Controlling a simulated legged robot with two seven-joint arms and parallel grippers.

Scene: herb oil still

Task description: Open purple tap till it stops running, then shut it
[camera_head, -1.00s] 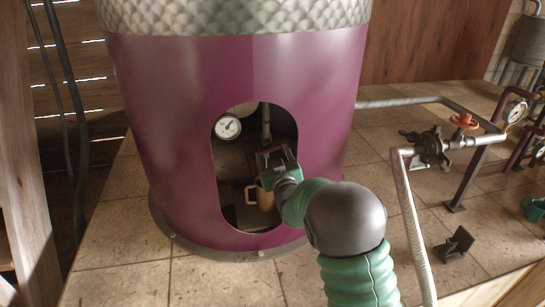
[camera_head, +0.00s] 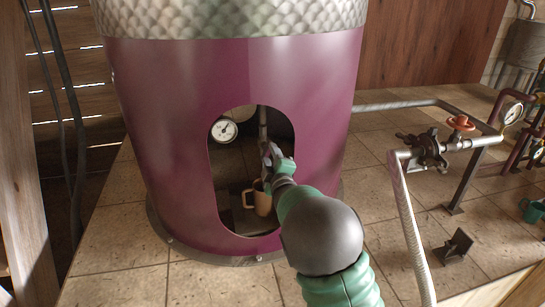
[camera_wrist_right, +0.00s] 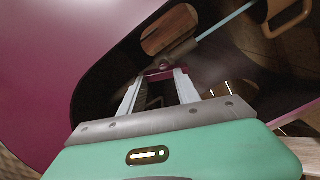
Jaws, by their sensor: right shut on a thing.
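The tap's purple handle (camera_wrist_right: 160,73) sits between the fingertips of my right gripper (camera_wrist_right: 158,78), which is shut on it. In the head view my right gripper (camera_head: 268,152) reaches into the oval opening of the purple still (camera_head: 170,130) and hides most of the tap. The tap's grey body (camera_wrist_right: 178,52) shows past the fingers in the wrist view. A thin pale blue-green stream (camera_wrist_right: 225,20) runs from it towards the tan mug (camera_wrist_right: 291,14). The mug (camera_head: 262,203) stands upright inside the opening, below the gripper. My left gripper is not in view.
A round gauge (camera_head: 224,130) and a vertical pipe (camera_head: 263,115) are inside the opening, whose rim surrounds my arm.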

